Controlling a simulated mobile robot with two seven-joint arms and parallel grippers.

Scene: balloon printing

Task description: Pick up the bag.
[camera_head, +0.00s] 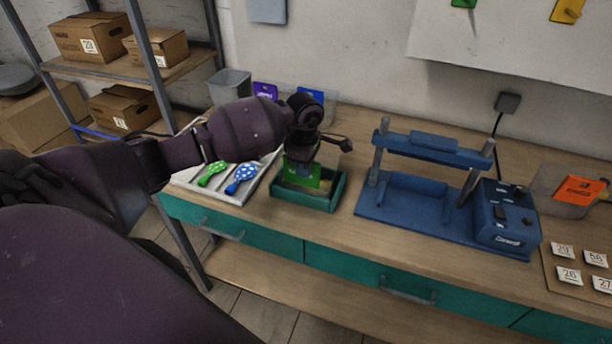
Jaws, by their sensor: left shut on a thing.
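A bag, a bright green packet (305,178), is upright in the dark green open box (318,206) on the workbench. My left gripper (301,160) reaches over the box from above and is shut on the top of the bag. The gripper and wrist hide the bag's upper edge. The bag's lower part is still within the box walls; I cannot tell whether it touches the bottom. My right gripper does not show.
A white tray (226,195) with a green and a blue balloon lies left of the box. A blue press (415,212) stands to the right. Further right are a clear bin with an orange packet (580,189) and numbered cards (569,276). Shelves with cardboard boxes (90,37) stand at left.

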